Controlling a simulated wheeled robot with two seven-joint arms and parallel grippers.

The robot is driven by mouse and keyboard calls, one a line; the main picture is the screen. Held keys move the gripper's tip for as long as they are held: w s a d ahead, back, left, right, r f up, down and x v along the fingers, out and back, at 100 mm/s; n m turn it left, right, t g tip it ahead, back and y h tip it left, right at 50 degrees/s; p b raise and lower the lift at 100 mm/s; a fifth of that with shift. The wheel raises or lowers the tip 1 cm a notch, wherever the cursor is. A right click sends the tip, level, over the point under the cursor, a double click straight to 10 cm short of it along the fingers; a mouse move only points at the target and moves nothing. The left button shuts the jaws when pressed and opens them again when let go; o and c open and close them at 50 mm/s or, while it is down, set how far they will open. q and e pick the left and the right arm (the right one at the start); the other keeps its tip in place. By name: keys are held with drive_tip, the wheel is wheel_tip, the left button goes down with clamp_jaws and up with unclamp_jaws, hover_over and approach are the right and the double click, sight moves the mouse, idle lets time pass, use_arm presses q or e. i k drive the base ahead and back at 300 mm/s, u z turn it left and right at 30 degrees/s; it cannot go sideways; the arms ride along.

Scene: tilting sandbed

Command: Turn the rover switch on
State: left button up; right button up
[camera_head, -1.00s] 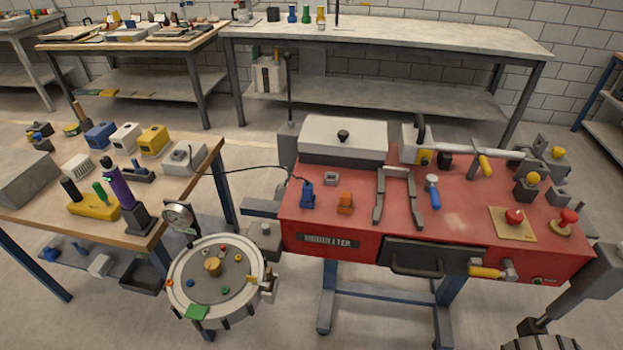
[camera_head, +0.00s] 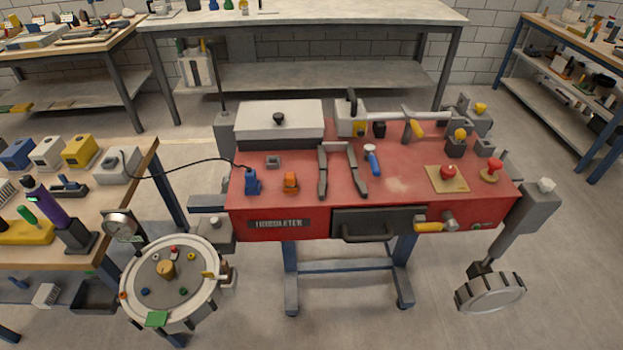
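No part labelled as a rover switch can be read in the head view, and I cannot tell which control it is. A red bench (camera_head: 300,207) in the middle carries several controls. These include a blue upright part (camera_head: 252,181) with a black cable, an orange block (camera_head: 290,182), a blue-handled lever (camera_head: 372,161), a red button on a tan plate (camera_head: 448,172) and a red knob (camera_head: 491,171). Neither of my grippers is in view.
A round drum (camera_head: 210,255) with coloured knobs stands front left, beside a gauge (camera_head: 119,226). A grey handwheel (camera_head: 491,293) hangs at the bench's right. The wooden table (camera_head: 134,188) is at left; a long workbench (camera_head: 300,20) stands behind. Floor at front right is clear.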

sight(448, 173)
drive_tip(key=k, duration=0.45)
drive_tip(key=z, duration=1)
drive_tip(key=i, duration=0.65)
drive_tip(key=u, duration=0.95)
